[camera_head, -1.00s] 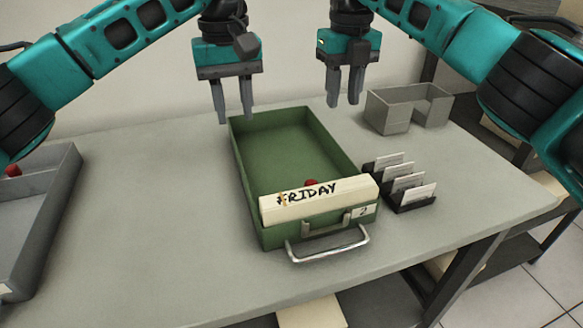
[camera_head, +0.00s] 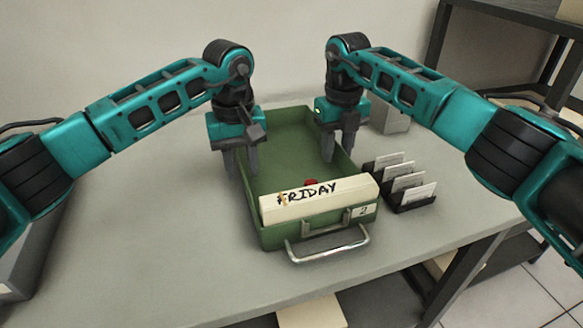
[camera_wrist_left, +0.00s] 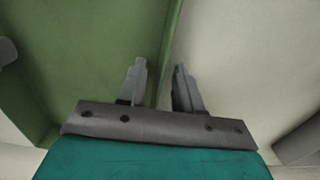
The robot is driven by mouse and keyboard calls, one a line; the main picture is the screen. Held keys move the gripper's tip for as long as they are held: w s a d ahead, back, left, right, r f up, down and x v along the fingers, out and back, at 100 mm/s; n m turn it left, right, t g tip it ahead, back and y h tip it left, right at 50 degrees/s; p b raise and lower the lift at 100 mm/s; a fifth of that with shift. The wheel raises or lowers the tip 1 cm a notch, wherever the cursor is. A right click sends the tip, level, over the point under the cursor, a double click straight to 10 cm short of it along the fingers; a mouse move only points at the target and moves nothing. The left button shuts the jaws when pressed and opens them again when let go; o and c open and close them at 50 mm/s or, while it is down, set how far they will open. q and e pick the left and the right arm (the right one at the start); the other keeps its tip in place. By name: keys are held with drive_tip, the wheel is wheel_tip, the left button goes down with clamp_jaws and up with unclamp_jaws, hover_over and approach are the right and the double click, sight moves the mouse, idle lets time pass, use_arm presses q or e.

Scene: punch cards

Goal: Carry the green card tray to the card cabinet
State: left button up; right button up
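The green card tray (camera_head: 275,238) sits on the grey table with a "FRIDAY" strip (camera_head: 318,197) across its front and a metal handle (camera_head: 328,248). My left gripper (camera_head: 240,164) is open at the tray's left wall. In the left wrist view its open fingers (camera_wrist_left: 160,88) stand on either side of the green wall (camera_wrist_left: 168,50), with a gap between them. My right gripper (camera_head: 339,146) is at the right wall with its fingers apart, seemingly straddling it. Its lower fingertips are partly hard to see. I cannot identify the card cabinet.
A black holder (camera_head: 412,204) with white cards stands close to the tray's right. A grey open box (camera_head: 392,122) is behind my right arm. A grey tray (camera_head: 35,250) lies at the far left, partly hidden by my left arm. A dark shelf frame (camera_head: 505,15) stands at the back right.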

use_arm(q)
drive_tip(key=shift+c, duration=0.2)
use_arm(e)
drive_tip(key=shift+c, duration=0.2)
use_arm(q)
clamp_jaws()
use_arm(e)
clamp_jaws()
use_arm(q)
drive_tip(key=shift+r, duration=0.15)
use_arm(e)
drive_tip(key=shift+r, duration=0.15)
idle(0.4)
